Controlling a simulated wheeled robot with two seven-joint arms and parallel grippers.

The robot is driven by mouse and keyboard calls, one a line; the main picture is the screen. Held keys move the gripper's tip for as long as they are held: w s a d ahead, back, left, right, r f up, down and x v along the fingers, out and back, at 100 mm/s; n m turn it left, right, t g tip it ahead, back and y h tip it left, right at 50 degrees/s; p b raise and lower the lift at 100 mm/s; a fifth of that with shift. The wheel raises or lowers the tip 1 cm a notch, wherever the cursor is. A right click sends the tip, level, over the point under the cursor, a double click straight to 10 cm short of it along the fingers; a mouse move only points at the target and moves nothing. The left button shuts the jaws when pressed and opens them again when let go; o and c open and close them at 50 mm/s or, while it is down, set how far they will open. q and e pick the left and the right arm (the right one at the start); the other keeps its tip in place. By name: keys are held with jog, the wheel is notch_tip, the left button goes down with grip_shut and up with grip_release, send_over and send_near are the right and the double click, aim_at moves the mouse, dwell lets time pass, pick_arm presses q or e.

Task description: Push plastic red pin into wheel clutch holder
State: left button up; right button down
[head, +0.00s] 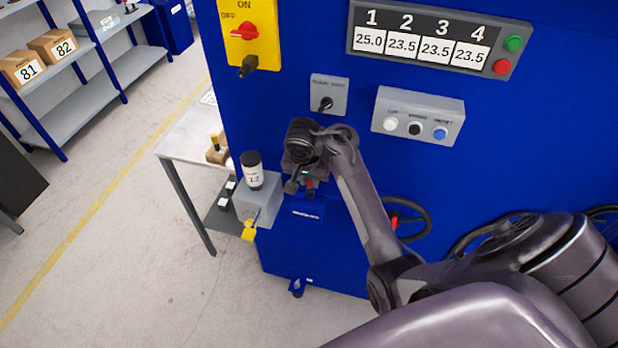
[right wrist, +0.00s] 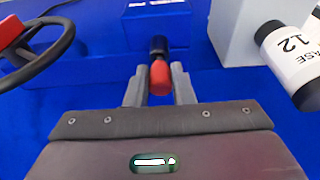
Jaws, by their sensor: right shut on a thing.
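My right gripper (right wrist: 160,86) is shut on the red plastic pin (right wrist: 159,76), with one grey finger on each side of it. Beyond the red end, a dark cylindrical part (right wrist: 158,46) meets a blue block (right wrist: 160,24) on the machine; I cannot tell whether it belongs to the pin or the holder, or how deep the pin sits. In the head view the right gripper (head: 307,181) is at the blue machine front, mostly hidden by my wrist, with a little red showing. A black handwheel (right wrist: 44,62) with a red part is at the left in the wrist view. My left gripper is not in view.
A grey box (head: 267,188) with a white bottle (head: 254,178) marked 12 stands just left of the gripper. A control box (head: 418,117) is above right. A side table (head: 193,140) stands at the left.

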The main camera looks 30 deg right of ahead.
jog(key=shift+f+b, duration=0.4)
jog(key=shift+f, duration=0.35)
jog(key=c, duration=1.2)
grip_release()
jog(key=shift+o, duration=0.2)
jog(key=shift+r+p, duration=1.15)
jog(key=shift+p, duration=0.2)
jog(key=shift+r+p, duration=0.35)
jog(key=shift+r, duration=1.55)
